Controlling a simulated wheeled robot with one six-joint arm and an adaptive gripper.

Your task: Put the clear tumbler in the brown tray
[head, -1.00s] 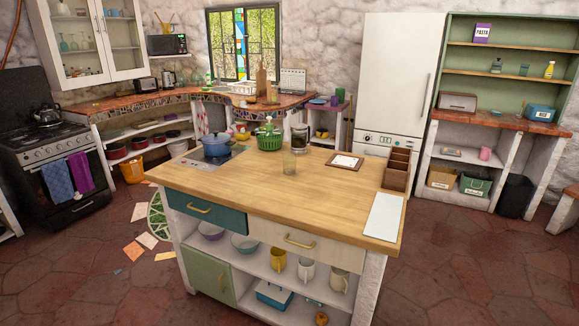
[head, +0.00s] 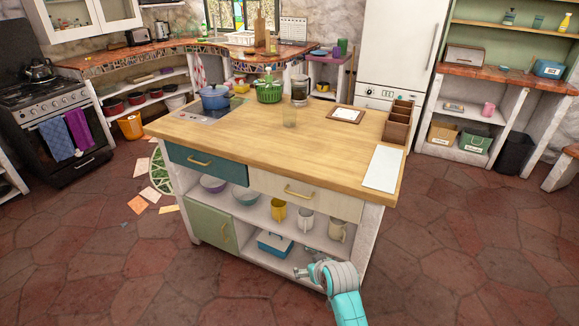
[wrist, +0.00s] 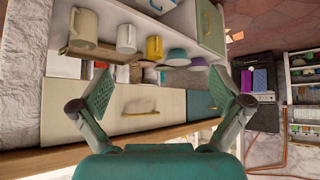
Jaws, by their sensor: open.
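The clear tumbler (head: 289,118) stands upright on the wooden top of the island counter, near its middle, and looks empty. A flat brown rectangular tray-like piece (head: 331,113) with a white sheet inside lies to its right and a little behind. A brown divided box (head: 397,128) stands at the counter's right end; I cannot tell for sure which of the two is the tray. My gripper (head: 305,271) is low in front of the island, below the counter top and well away from the tumbler. In the wrist view my gripper (wrist: 161,89) is open and empty, facing the drawers and shelf.
A white board (head: 383,168) lies at the front right. The counter's front middle is clear. Mugs and bowls fill the shelf below.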

